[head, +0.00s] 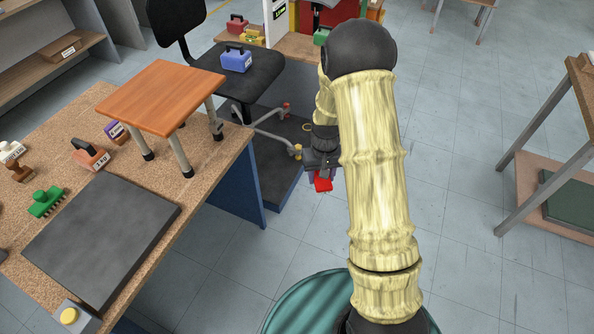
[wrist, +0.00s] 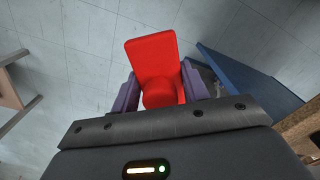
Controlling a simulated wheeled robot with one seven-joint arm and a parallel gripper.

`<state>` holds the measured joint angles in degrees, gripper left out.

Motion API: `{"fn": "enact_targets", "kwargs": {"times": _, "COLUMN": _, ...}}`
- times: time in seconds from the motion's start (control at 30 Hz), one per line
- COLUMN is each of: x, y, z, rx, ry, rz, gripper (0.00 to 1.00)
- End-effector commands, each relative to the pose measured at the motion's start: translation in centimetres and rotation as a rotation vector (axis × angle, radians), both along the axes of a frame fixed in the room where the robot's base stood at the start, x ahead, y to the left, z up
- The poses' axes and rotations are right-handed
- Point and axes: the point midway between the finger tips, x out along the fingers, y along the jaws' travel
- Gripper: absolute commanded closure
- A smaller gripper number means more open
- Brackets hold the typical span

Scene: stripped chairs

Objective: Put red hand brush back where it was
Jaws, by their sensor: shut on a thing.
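The red hand brush (wrist: 153,62) is held between the two purple fingers of my gripper (wrist: 158,92) in the wrist view. In the head view the red hand brush (head: 322,184) shows as a small red patch below my gripper (head: 320,168), beyond the right end of the workbench and above the floor. My gripper is shut on it. The brush's bristles cannot be made out. My arm hides part of the area to the right of the gripper.
A black chair (head: 265,75) bearing a blue box (head: 236,59) stands behind. Open floor (head: 465,130) lies to the right, before another table (head: 580,85).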

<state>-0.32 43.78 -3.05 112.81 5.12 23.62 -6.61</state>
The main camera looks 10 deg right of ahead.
Motion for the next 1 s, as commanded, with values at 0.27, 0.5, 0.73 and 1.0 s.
{"fn": "enact_targets", "kwargs": {"times": 0.27, "x": -0.5, "y": 0.4, "z": -0.9, "rx": -0.002, "ry": 0.007, "rz": 0.003, "gripper": 0.76}}
{"fn": "enact_targets", "kwargs": {"times": 0.5, "x": -2.2, "y": 0.6, "z": -3.0, "rx": -0.002, "ry": 0.008, "rz": 0.000, "gripper": 0.76}}
{"fn": "enact_targets", "kwargs": {"times": 0.73, "x": -4.6, "y": 1.3, "z": -4.8, "rx": -0.001, "ry": 0.006, "rz": 0.002, "gripper": 0.76}}
{"fn": "enact_targets", "kwargs": {"times": 1.0, "x": -6.2, "y": 1.7, "z": -6.4, "rx": 0.000, "ry": -0.001, "rz": 0.002, "gripper": 0.76}}
